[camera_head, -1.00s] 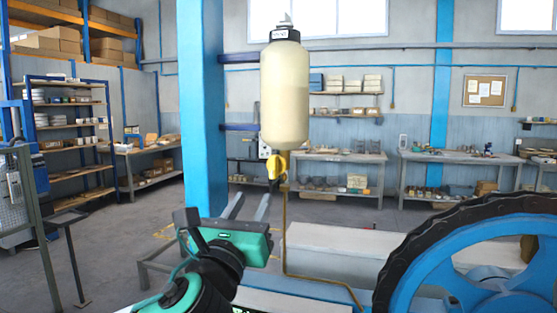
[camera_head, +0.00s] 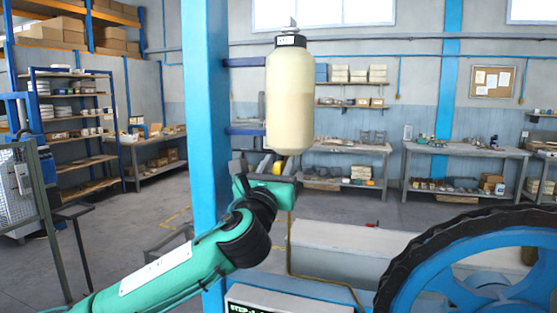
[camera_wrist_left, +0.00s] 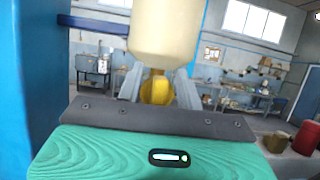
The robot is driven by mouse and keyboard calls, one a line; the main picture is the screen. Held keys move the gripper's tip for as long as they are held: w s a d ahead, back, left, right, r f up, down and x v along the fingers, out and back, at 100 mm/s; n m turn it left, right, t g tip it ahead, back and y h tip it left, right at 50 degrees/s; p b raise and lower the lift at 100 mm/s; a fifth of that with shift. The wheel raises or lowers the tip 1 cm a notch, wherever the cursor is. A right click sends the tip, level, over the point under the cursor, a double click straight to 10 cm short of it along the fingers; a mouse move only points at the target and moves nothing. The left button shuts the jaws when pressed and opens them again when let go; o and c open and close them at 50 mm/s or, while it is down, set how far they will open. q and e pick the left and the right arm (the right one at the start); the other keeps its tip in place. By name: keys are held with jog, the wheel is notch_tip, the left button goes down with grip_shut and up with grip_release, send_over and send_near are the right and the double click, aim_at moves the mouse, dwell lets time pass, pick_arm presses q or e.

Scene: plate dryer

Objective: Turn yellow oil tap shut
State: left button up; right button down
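The yellow oil tap (camera_head: 278,168) sits under a tall cream oil bottle (camera_head: 290,105) with a black cap. In the head view the tap is partly hidden behind my left gripper (camera_head: 265,168), which is raised to its height. In the left wrist view the yellow tap (camera_wrist_left: 157,90) lies between the two grey fingers of my left gripper (camera_wrist_left: 158,86), just below the bottle (camera_wrist_left: 166,32). The fingers stand apart, one on each side of the tap; whether either touches it is unclear. My right gripper is in neither view.
A thin brass pipe (camera_head: 291,245) runs down from the tap area. A large blue wheel with a black rim (camera_head: 480,270) stands at the right. A blue pillar (camera_head: 207,120) rises close left of the bottle. Workbenches (camera_head: 465,150) stand far back.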

pick_arm(q)
jog(key=shift+w+r, duration=0.1)
jog(key=shift+w, duration=0.05)
grip_shut()
